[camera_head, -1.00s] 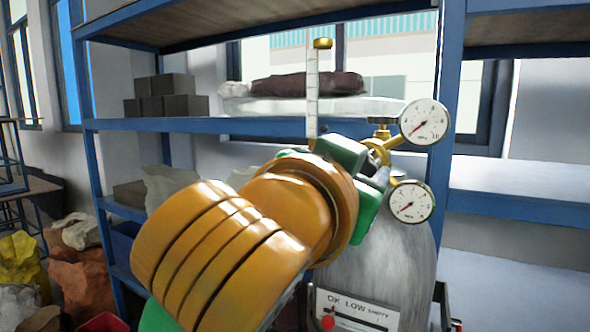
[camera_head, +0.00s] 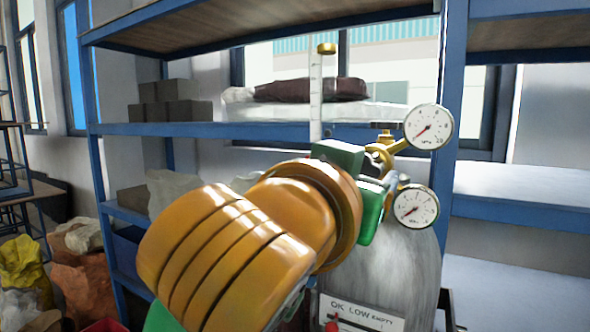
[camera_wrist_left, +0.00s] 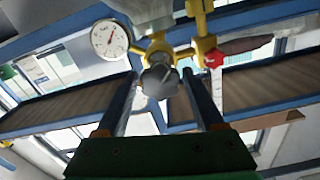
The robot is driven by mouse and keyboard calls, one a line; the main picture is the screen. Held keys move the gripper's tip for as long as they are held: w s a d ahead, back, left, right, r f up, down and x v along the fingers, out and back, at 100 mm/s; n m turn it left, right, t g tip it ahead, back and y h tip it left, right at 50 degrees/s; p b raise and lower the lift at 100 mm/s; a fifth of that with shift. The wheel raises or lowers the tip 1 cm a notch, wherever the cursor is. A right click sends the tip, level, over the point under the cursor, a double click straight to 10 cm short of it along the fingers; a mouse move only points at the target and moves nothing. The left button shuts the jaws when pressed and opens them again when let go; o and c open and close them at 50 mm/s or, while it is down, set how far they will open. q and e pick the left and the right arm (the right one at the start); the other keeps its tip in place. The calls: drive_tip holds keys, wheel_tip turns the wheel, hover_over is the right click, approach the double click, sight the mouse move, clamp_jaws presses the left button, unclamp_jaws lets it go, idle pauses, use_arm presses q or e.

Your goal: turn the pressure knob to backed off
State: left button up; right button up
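The pressure knob (camera_wrist_left: 160,79) is a grey knob on the brass regulator (camera_head: 382,155). It shows in the left wrist view, between the two fingers of my left gripper (camera_wrist_left: 160,73). The fingers are apart, one on each side of the knob, with what looks like a narrow gap. In the head view my left gripper (camera_head: 376,188) is at the regulator, and my orange wrist hides the knob. Two round white gauges, the upper (camera_head: 429,127) and the lower (camera_head: 416,206), sit right of the gripper. My right gripper is not in view.
The grey cylinder (camera_head: 395,270) stands below the regulator, with a white "OK LOW EMPTY" label (camera_head: 362,313). A blue shelf (camera_head: 265,130) with dark blocks (camera_head: 170,111) and bags is behind. A red valve handle (camera_wrist_left: 214,59) is close to the right finger in the wrist view.

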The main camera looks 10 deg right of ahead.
use_arm(q)
drive_tip(key=shift+o, duration=0.7)
drive_tip(key=shift+s, duration=0.1)
drive_tip(key=b+v, duration=0.3)
drive_tip(key=v, duration=0.4)
drive_tip(key=shift+b, duration=0.3)
